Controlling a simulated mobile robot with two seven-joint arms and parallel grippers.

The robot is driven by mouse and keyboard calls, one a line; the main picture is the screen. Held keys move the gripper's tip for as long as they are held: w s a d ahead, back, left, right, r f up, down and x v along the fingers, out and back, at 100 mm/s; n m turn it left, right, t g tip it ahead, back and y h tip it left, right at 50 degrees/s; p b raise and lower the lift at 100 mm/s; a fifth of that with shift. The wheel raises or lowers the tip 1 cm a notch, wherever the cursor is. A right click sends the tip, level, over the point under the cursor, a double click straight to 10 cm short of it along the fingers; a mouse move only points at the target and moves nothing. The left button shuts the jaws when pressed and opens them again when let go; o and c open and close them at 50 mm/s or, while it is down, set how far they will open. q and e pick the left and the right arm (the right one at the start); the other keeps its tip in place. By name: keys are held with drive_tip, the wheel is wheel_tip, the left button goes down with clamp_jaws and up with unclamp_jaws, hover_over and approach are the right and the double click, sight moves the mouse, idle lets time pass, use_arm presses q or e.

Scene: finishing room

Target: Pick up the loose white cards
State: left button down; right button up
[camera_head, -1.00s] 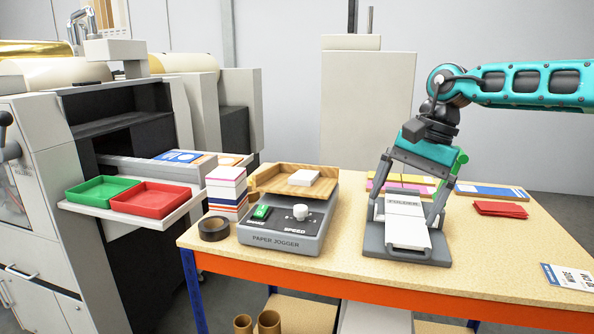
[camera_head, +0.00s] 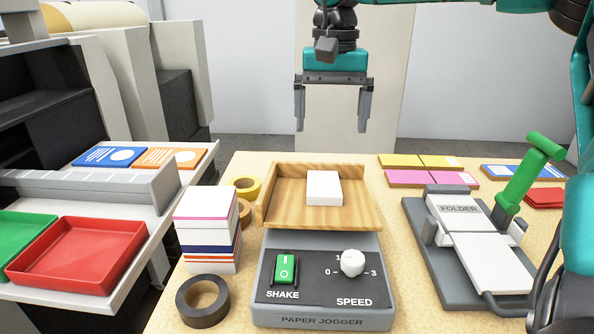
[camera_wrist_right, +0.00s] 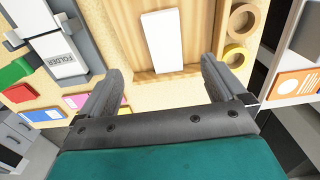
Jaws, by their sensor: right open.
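The loose white cards (camera_head: 324,187) lie as a small white block in the wooden tray (camera_head: 290,216) of the paper jogger (camera_head: 322,290). They also show in the right wrist view (camera_wrist_right: 163,42), beyond the fingertips. My right gripper (camera_head: 332,124) hangs above and behind the tray, its fingers apart and pointing down, with nothing between them. In the right wrist view my right gripper (camera_wrist_right: 160,75) is wide open, one finger on each side of the cards' line and apart from them. My left gripper is not in the head view.
The folder (camera_head: 458,225) with its green handle (camera_head: 531,175) stands right of the jogger. A stack of coloured cards (camera_head: 206,234) and a dark tape roll (camera_head: 203,300) stand left. Red (camera_head: 80,252) and green (camera_head: 22,240) trays sit further left. Yellow and pink cards lie at the back right.

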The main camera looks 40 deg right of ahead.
hover_over(324, 188)
drive_tip(key=f, duration=0.6)
drive_tip(key=shift+w+d+f+b, duration=0.1)
drive_tip(key=shift+w+d+b, duration=0.05)
drive_tip(key=shift+d+b, duration=0.15)
drive_tip(key=f, duration=0.6)
drive_tip(key=shift+a+f, duration=0.25)
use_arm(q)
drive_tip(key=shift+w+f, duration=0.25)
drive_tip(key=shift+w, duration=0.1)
use_arm(e)
drive_tip(key=shift+c, duration=1.3)
drive_tip(key=c, duration=1)
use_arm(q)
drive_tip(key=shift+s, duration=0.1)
use_arm(e)
drive_tip(key=shift+r, duration=0.1)
drive_tip(key=shift+c, duration=0.2)
drive_tip(key=shift+r, duration=0.1)
